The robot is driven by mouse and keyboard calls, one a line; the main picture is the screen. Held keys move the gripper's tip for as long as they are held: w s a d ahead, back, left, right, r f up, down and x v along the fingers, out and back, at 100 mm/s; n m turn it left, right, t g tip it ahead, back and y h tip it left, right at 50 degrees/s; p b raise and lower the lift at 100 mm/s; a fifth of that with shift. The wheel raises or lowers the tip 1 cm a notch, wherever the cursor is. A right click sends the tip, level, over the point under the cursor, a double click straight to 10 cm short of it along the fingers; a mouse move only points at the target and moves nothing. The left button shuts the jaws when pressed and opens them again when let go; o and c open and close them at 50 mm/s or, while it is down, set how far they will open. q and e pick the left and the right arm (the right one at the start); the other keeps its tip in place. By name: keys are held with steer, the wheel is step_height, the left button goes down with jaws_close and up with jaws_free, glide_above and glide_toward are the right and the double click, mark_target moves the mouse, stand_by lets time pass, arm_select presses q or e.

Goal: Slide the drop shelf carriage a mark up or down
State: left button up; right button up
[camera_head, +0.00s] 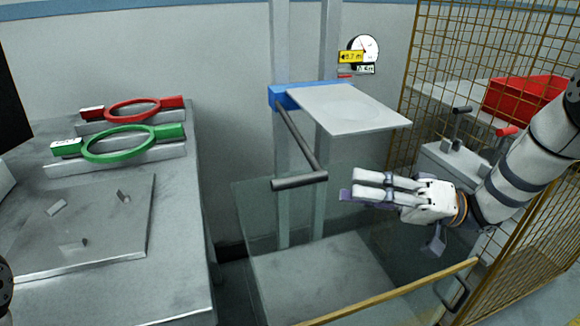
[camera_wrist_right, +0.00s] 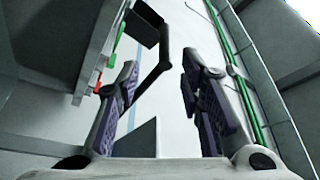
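The drop shelf carriage is a blue block (camera_head: 285,97) on upright rails, bearing a flat grey shelf plate (camera_head: 350,108). A dark arm slopes down from it to a crossbar handle (camera_head: 300,181). My right gripper (camera_head: 352,187) is just right of the handle, pointing left, apart from it and empty. In the right wrist view the fingers of my right gripper (camera_wrist_right: 160,72) stand apart, with a dark bent bar (camera_wrist_right: 154,78) showing beyond and between them. My left gripper is out of view.
A round dial (camera_head: 363,49) with yellow and white labels is on the wall. A bench (camera_head: 170,255) at left bears red (camera_head: 132,109) and green (camera_head: 119,144) rings. A mesh fence (camera_head: 440,60) and yellow rail (camera_head: 390,293) border the right side. A red bin (camera_head: 525,98) stands behind.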

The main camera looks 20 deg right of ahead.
mark_target(297, 186)
steer(key=x, duration=0.7)
steer(key=s+x, duration=0.1)
steer(key=x, duration=0.2)
steer(key=shift+w+a+r+p, duration=0.1)
steer(key=shift+a+r+p, duration=0.1)
steer(key=shift+a+p, duration=0.15)
steer(key=shift+w+f, duration=0.1)
jaws_close()
